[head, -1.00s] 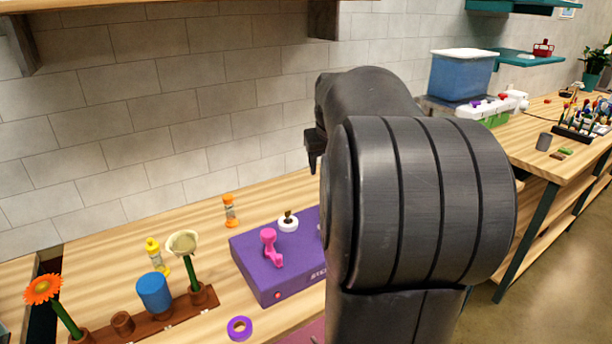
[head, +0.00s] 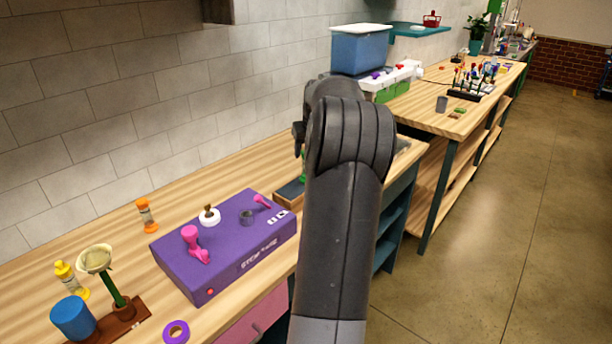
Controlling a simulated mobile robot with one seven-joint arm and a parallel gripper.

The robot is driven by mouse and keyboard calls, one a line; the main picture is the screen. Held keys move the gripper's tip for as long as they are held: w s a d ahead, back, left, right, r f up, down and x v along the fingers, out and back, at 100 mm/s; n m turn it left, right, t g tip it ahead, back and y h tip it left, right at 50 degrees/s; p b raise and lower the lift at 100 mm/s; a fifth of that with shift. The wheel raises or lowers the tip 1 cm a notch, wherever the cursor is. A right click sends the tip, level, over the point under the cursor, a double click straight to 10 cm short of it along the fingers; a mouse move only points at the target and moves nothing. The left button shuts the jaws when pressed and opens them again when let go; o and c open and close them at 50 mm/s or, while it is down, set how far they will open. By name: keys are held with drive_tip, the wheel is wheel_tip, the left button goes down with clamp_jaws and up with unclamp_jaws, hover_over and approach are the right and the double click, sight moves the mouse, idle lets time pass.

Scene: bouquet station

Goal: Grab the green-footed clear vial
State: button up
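No clear vial with a green foot can be made out for sure. A small green piece (head: 303,168) shows at the left edge of my arm, over a dark tray; my arm hides the rest, and I cannot tell what it is. Two similar small vials stand upright on the bench: one with orange ends (head: 146,215) near the wall, and one with a yellow top (head: 69,278) at the lower left. My gripper (head: 298,142) shows only in part, dark, just above the green piece. Its fingertips are mostly hidden, so its opening is unclear.
A purple box (head: 222,246) with pink and white parts on top stands mid-bench. A purple tape ring (head: 176,332), a blue cup (head: 73,318) and a brown flower holder (head: 128,318) are at lower left. A blue bin (head: 360,50) stands farther back.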

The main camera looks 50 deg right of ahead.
drive_tip(key=x, duration=0.5)
drive_tip(key=shift+w+a+f, duration=0.1)
drive_tip(key=shift+a+f, duration=0.05)
drive_tip(key=shift+f, duration=0.3)
drive_tip(key=shift+c, duration=0.3)
clamp_jaws()
